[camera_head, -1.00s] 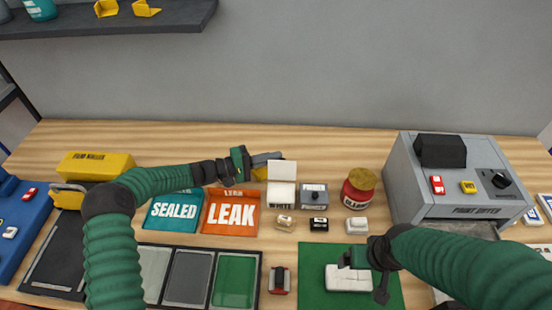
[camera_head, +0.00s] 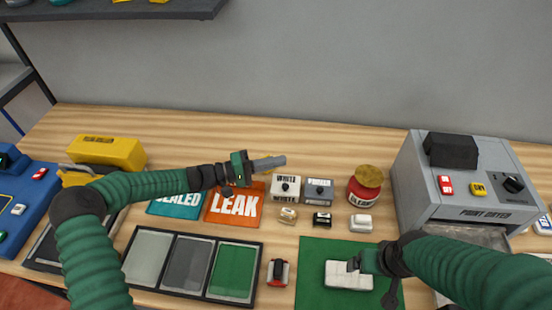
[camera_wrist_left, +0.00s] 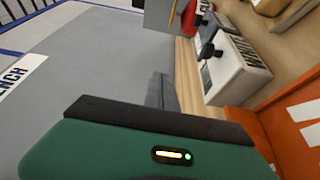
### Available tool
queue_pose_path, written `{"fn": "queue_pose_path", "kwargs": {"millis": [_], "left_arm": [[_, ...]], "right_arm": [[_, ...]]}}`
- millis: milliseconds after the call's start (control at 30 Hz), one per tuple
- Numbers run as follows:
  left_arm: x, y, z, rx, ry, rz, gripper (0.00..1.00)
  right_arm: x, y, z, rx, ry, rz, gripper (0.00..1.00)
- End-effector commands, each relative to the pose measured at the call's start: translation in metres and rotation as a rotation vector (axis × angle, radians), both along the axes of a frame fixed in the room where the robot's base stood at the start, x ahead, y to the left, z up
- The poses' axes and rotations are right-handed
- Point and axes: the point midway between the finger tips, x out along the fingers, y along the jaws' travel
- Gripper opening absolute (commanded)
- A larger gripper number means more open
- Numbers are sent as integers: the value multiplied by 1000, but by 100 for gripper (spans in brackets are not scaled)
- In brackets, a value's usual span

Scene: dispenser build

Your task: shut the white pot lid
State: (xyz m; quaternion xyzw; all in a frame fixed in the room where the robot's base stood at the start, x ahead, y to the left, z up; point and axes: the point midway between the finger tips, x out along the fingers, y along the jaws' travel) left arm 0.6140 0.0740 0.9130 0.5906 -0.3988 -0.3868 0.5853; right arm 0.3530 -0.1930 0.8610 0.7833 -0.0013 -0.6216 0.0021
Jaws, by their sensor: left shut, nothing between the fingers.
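The white pot (camera_head: 286,189) stands on the table behind the small blocks, next to a grey pot (camera_head: 318,191). Its lid lies flat on top, with a dark knob showing. My left gripper (camera_head: 284,161) is shut and empty, just above and behind the white pot, apart from it. The left wrist view shows its fingers (camera_wrist_left: 165,92) together, with the white pot (camera_wrist_left: 238,72) to their right. My right gripper (camera_head: 352,264) is at a white block (camera_head: 345,276) on the green mat (camera_head: 313,295); I cannot tell whether its fingers are open or hold it.
Orange LEAK (camera_head: 235,205) and teal SEALED (camera_head: 176,207) trays lie left of the pots. A red jar (camera_head: 365,187) stands to the right, then the grey paint dryer (camera_head: 462,190). Several small blocks lie in front. The table behind the pots is clear.

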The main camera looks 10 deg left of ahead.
Motion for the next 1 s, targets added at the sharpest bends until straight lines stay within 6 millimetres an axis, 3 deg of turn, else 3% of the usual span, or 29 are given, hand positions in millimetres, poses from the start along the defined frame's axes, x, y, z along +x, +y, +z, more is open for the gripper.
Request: {"fn": "queue_pose_path", "kwargs": {"millis": [500,1000], "left_arm": [[-23,2,-12,-3,4,1,0],[-29,2,-18,-2,2,1,0]], "right_arm": [[0,0,2,0,0,0,90],[0,0,2,0,0,-1,90]]}}
